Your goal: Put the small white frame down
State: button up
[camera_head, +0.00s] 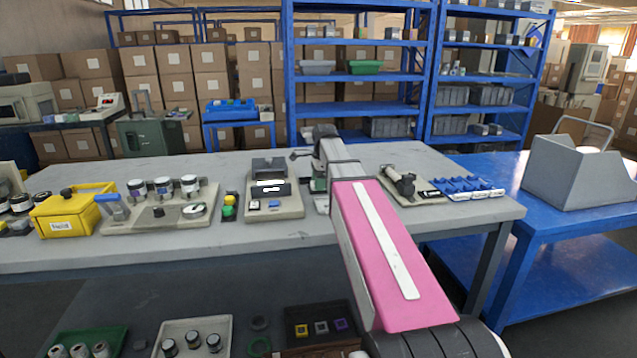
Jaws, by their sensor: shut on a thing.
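My gripper (318,184) is beyond the end of my pink arm, just right of the beige station (288,207) with the dark block (270,167). It is small and partly covered by my own wrist. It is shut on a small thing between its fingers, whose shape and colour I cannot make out. A pale square frame (321,327) lies in a dark bin (295,345) below the table's front edge, between a yellow frame (301,330) and a purple frame (341,324).
On the grey table (180,240) stand a yellow box (65,215), a beige rack with white-lidded jars (160,222) and, at the right, blue parts (470,188). A grey open-topped box (572,178) is on the blue table. The table's front strip is bare.

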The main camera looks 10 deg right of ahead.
jog(key=shift+f, duration=0.1)
jog(key=o, duration=0.9)
notch_tip(320, 180, up, 12)
jog(key=d, duration=0.1)
jog(key=shift+d, duration=0.25)
